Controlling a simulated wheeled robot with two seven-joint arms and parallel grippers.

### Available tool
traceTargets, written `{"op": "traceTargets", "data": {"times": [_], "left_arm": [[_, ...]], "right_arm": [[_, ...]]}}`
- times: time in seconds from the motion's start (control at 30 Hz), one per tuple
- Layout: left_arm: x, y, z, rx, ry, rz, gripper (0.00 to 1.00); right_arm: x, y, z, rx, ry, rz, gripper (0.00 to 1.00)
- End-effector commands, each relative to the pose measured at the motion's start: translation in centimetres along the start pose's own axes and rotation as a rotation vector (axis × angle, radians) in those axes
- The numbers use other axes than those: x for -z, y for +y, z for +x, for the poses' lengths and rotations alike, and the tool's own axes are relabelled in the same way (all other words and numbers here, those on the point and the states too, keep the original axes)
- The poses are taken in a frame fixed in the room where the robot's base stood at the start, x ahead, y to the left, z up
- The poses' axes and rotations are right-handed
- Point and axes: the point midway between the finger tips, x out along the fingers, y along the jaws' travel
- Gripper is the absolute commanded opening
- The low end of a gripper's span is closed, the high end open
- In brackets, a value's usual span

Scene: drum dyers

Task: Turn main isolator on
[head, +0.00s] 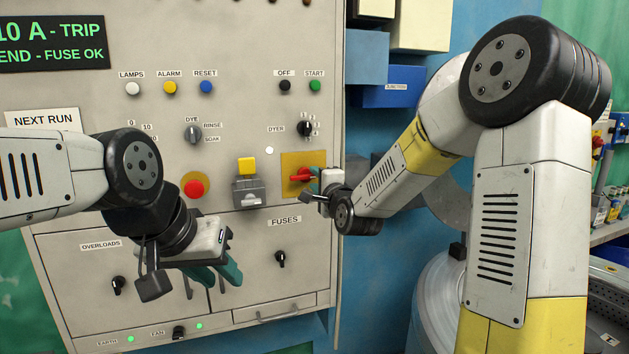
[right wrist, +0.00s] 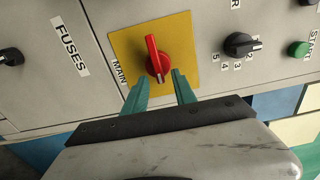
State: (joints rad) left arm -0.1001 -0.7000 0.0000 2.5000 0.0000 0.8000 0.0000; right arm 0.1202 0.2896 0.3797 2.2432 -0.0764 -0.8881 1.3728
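The main isolator is a red rotary handle (head: 302,175) on a yellow plate (head: 290,187) at the right side of the grey panel. In the right wrist view the red handle (right wrist: 156,60) stands on its yellow plate (right wrist: 183,33), beside the label MAIN. My right gripper (head: 316,180) is at the handle; in the right wrist view its two green fingers (right wrist: 158,88) are apart, with the tips just short of the handle's near end and nothing between them. My left gripper (head: 222,274) hangs in front of the lower panel, its green fingers apart and empty.
A dyer selector knob (head: 305,129) sits just above the isolator. A yellow-topped grey switch (head: 247,180) and a red button (head: 194,188) are to its left. Green START (head: 315,86) and black OFF (head: 285,86) buttons are higher up. A drum (head: 447,300) stands at lower right.

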Motion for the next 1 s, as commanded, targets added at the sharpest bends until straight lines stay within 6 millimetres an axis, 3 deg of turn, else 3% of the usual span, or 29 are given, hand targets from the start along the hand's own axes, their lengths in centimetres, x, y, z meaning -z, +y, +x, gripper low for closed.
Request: {"op": "traceTargets", "data": {"times": [0.4,0.87,1.0], "left_arm": [[0.0,0.0,0.0,0.0,0.0,0.0,0.33],[0.0,0.0,0.0,0.0,0.0,0.0,0.33],[0.0,0.0,0.0,0.0,0.0,0.0,0.33]], "right_arm": [[0.1,0.0,-6.4,-0.001,0.001,-0.001,0.33],[0.0,0.1,-7.2,-0.007,0.001,-0.01,0.33],[0.3,0.1,-8.2,-0.082,0.006,-0.139,0.33]]}}
